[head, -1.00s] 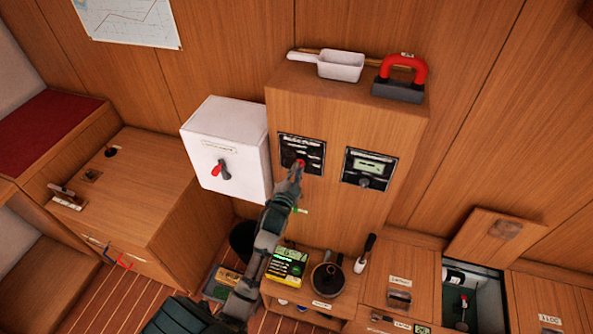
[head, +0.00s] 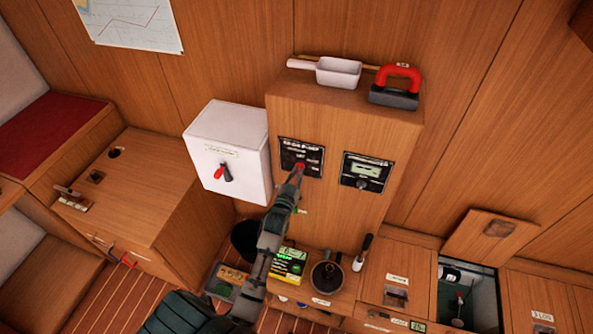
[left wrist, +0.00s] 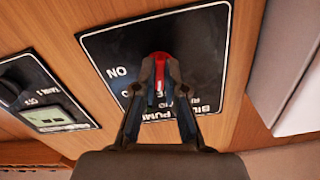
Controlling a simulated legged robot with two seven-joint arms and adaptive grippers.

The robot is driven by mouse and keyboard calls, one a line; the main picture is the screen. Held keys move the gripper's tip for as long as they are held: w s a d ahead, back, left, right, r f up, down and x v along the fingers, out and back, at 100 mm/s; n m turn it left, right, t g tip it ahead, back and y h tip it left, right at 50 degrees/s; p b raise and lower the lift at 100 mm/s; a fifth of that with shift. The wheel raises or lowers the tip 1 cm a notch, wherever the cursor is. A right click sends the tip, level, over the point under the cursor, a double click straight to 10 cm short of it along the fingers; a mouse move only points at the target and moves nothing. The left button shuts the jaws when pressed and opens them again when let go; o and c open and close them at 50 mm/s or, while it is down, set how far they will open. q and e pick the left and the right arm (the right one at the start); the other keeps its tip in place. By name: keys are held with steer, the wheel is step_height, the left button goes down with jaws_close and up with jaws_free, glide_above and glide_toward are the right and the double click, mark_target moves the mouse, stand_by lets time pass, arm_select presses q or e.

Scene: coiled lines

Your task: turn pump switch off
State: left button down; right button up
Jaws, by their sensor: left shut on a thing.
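The pump switch panel (head: 309,148) is a black plate on the front of a wooden cabinet. In the left wrist view the panel (left wrist: 205,45) shows upside down, with "ON" and part of "PUMP" readable. Its red switch lever (left wrist: 159,85) sits between the fingers of my left gripper (left wrist: 160,70). The gripper is shut on the lever, and its fingers hide part of the knob and lettering. In the head view my left gripper (head: 298,172) reaches up to the panel from below, and a bit of red shows at its tip. My right gripper is not in view.
A second panel with a display and knob (head: 366,171) is to the right. A white box with a red-black switch (head: 238,150) stands close at left. A scoop (head: 338,72) and red-handled tool (head: 396,84) lie on top. An open hatch (head: 470,295) is lower right.

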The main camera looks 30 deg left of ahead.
arm_select(q)
steer(key=shift+r+n+p, duration=0.1)
steer(key=shift+n+p, duration=0.65)
steer(key=shift+n, duration=0.65)
steer(key=c, duration=1.2)
jaws_free()
steer(key=shift+c, duration=0.2)
steer(key=shift+s+d, duration=0.15)
steer(key=shift+s, duration=0.1)
steer(key=v, duration=1.1)
steer(key=shift+s, duration=0.25)
